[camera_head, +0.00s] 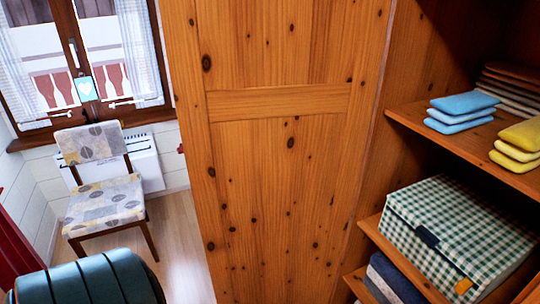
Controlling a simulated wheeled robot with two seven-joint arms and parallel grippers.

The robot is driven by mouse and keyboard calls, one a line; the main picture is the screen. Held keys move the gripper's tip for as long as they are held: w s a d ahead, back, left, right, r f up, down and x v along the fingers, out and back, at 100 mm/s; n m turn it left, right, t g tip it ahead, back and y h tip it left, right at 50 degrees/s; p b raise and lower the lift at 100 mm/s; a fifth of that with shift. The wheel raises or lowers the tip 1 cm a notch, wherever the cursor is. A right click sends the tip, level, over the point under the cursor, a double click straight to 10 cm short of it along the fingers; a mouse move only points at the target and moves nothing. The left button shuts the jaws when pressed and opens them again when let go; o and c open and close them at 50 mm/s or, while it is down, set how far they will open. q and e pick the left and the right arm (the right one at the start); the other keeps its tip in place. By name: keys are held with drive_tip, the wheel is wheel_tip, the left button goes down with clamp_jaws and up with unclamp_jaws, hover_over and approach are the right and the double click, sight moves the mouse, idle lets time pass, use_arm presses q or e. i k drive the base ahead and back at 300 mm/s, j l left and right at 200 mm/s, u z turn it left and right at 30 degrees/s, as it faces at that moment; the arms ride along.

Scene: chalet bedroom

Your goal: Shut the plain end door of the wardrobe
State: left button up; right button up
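The plain end door (275,150) of the wardrobe is a tall knotty-pine panel with a cross rail, and it fills the middle of the head view. It stands open, swung out from the wardrobe (412,92), whose shelved inside shows to its right. The door's free edge appears to be on the left, beside the window and chair. Its top and bottom are outside the picture, and no handle shows on the visible face. Neither of my grippers is in view, and nothing is seen touching the door.
The shelves hold folded blue cloths (462,108), yellow cloths (520,142) and a green checked box (460,235). A patterned chair (103,203) stands by the window at left. A dark green ribbed form (95,280) is cut off at bottom left. Bare floor (185,240) shows between.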

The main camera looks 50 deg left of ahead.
sight(274, 100)
drive_tip(key=j+z, duration=0.2)
drive_tip(key=j, duration=0.35)
drive_tip(key=j+z, duration=0.15)
drive_tip(key=j, duration=0.35)
drive_tip(key=k+j+z, duration=0.2)
drive_tip(key=j, duration=0.35)
drive_tip(key=j+z, duration=0.15)
drive_tip(key=j, duration=0.35)
drive_tip(key=k+j+z, duration=0.15)
drive_tip(key=j, duration=0.25)
drive_tip(key=j+z, duration=0.2)
drive_tip(key=j, duration=0.25)
drive_tip(key=k+j+z, duration=0.15)
drive_tip(key=j, duration=0.2)
drive_tip(key=k+j+z, duration=0.15)
drive_tip(key=j, duration=0.25)
drive_tip(key=k+j+z, duration=0.2)
drive_tip(key=k+j, duration=0.1)
drive_tip(key=j, duration=0.3)
drive_tip(key=k+j+z, duration=0.1)
drive_tip(key=j, duration=0.35)
